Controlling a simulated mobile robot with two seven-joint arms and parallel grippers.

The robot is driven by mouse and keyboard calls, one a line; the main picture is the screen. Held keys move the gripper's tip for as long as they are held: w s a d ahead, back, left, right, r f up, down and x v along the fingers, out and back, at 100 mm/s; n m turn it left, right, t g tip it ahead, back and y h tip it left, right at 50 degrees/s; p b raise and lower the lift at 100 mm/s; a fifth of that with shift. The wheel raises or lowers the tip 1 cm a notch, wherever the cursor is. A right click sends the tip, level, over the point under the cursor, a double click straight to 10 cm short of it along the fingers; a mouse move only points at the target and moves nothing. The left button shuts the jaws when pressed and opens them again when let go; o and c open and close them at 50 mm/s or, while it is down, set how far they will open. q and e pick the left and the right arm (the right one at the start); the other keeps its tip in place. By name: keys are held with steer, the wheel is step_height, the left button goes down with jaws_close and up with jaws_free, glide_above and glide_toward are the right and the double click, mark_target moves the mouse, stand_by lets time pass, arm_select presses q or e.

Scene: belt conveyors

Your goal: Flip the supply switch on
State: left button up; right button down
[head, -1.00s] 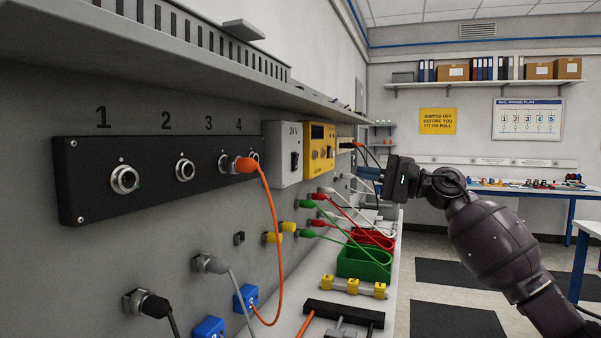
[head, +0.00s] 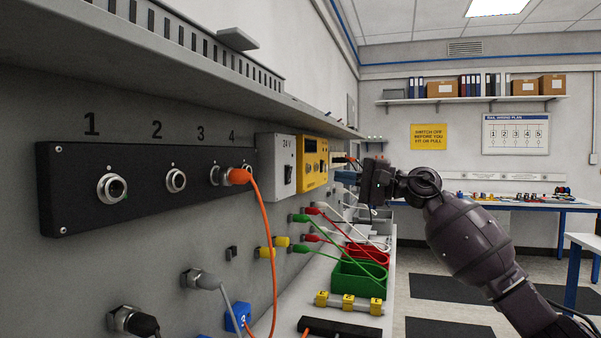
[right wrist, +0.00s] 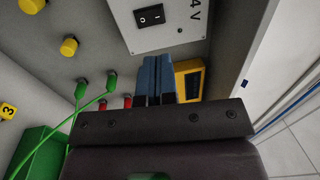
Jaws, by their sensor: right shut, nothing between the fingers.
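The supply is a light grey box marked 24 V (head: 274,160) on the wall panel, with a black rocker switch (head: 288,174) on its front. In the right wrist view the switch (right wrist: 149,15) shows at the top, with O and I marks; I cannot tell which side is pressed in. My right gripper (head: 346,177) is shut and empty, its blue fingers apart from the switch and to the right of the box in the head view. In the right wrist view the blue fingertips (right wrist: 157,62) lie together just below the box. My left gripper is not in view.
A yellow unit (head: 313,165) sits beside the supply box. A shelf (head: 215,78) overhangs the panel. Green and red leads (head: 330,228) hang below, over a green bin (head: 357,281). An orange cable (head: 268,235) loops from the numbered socket strip (head: 130,212).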

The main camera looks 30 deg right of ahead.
mark_target(291, 168)
steer(key=x, duration=0.8)
steer(key=shift+w, duration=0.1)
steer(key=shift+x, duration=1)
steer(key=shift+w+a+b, duration=0.15)
steer(key=shift+b, duration=0.2)
steer(key=shift+r, duration=0.1)
